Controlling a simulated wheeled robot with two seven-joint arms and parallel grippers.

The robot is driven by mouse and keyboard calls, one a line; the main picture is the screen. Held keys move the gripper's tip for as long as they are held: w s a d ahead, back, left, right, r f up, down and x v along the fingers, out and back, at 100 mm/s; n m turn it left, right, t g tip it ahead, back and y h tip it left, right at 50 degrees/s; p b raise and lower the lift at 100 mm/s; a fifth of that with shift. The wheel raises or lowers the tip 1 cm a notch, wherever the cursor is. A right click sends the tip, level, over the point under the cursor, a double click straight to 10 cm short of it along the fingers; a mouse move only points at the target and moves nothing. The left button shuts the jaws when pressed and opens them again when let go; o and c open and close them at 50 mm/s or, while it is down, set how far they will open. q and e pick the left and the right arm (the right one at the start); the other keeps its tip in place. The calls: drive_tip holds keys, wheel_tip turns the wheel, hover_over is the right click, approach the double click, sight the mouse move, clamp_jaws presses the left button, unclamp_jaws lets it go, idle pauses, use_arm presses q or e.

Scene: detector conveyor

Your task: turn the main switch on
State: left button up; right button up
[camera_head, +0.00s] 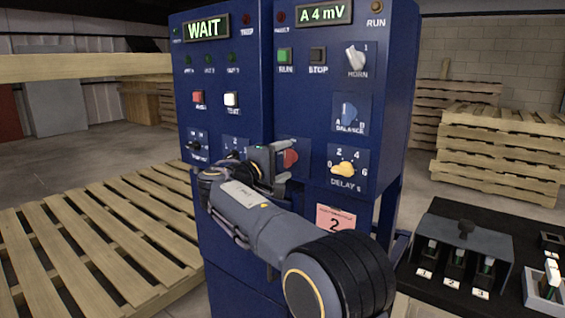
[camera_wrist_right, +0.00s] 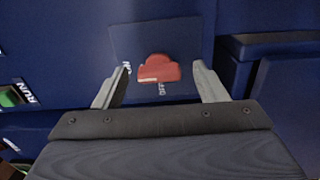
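The main switch looks to be the red knob (camera_head: 291,158) on the blue cabinet, at the lower left of its right-hand panel. In the right wrist view the red knob (camera_wrist_right: 158,70) sits on a blue plate between the fingertips, with small lettering partly readable. My right gripper (camera_head: 279,164) is in front of the cabinet beside this knob, and its body hides part of the plate. In the wrist view the gripper (camera_wrist_right: 161,72) is open, with a gap on each side of the knob. My left gripper is not in view.
The blue cabinet (camera_head: 225,75) also carries a yellow delay knob (camera_head: 343,169), a blue balance knob (camera_head: 348,113), a white horn knob (camera_head: 355,58) and several buttons. Its left display reads WAIT. Pallets (camera_head: 95,240) lie at left; a black bench (camera_head: 430,285) stands at right.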

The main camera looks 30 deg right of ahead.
drive_tip(key=v, duration=0.7)
drive_tip(key=shift+a+p, duration=0.4)
drive_tip(key=shift+s, duration=0.15)
